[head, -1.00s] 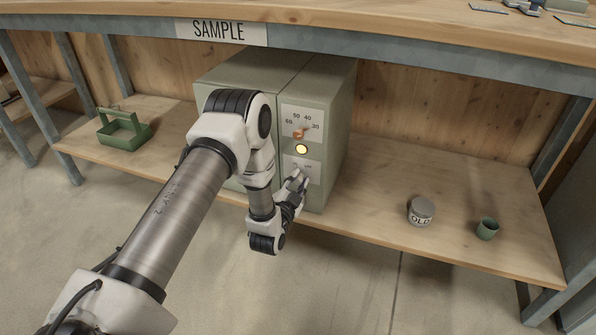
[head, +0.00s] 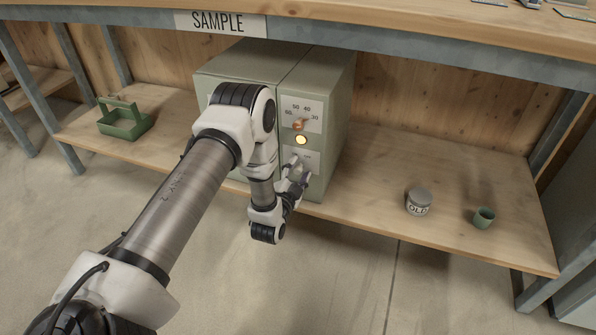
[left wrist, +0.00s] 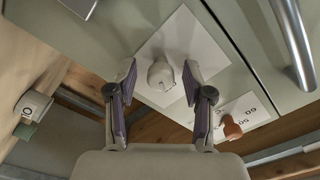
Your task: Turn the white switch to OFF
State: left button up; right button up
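The white switch (left wrist: 160,75) is a round knob with a raised grip on a pale plate (left wrist: 183,38) on the front of the green cabinet (head: 327,110). My left gripper (left wrist: 159,76) is open, with one finger on each side of the knob in the left wrist view. No clear contact shows between the fingers and the knob. In the head view my left gripper (head: 298,170) is at the lower plate, below the lit yellow lamp, and mostly covers the switch. The plate's lettering is too small to read. My right gripper is not in view.
An orange dial (head: 299,125) with numbers and the yellow lamp (head: 302,140) sit above the switch. A metal handle (left wrist: 293,45) shows in the left wrist view.

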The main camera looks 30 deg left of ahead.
pick_arm(q)
jog(key=v, duration=0.7)
jog(key=shift+s, duration=0.3)
jog(key=shift+d, duration=0.1)
